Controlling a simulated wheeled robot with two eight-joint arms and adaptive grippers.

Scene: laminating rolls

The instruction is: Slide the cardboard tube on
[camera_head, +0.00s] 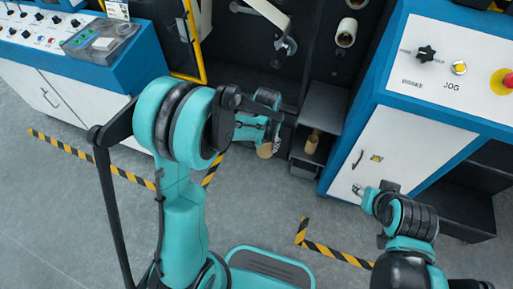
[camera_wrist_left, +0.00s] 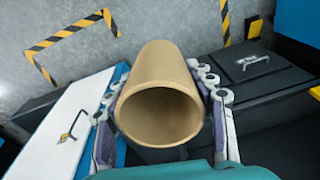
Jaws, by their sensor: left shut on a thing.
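A tan cardboard tube (camera_wrist_left: 163,65) is held between the two fingers of my left gripper (camera_wrist_left: 162,105). In the left wrist view its open, hollow end faces the camera. In the head view only a small part of this tube (camera_head: 265,151) shows below my left gripper (camera_head: 270,140), which is in front of the machine; my arm hides much of it. A metal shaft with a rounded end (camera_head: 286,46) is on the dark machine face, above my left gripper. My right gripper (camera_head: 364,190) is in front of the white cabinet, small and empty-looking; its finger opening is unclear.
A pale roll end (camera_head: 346,32) shows on the machine. A control cabinet (camera_head: 400,135) stands right, another console (camera_head: 70,50) left. Striped floor tape (camera_head: 335,254) marks the open grey floor.

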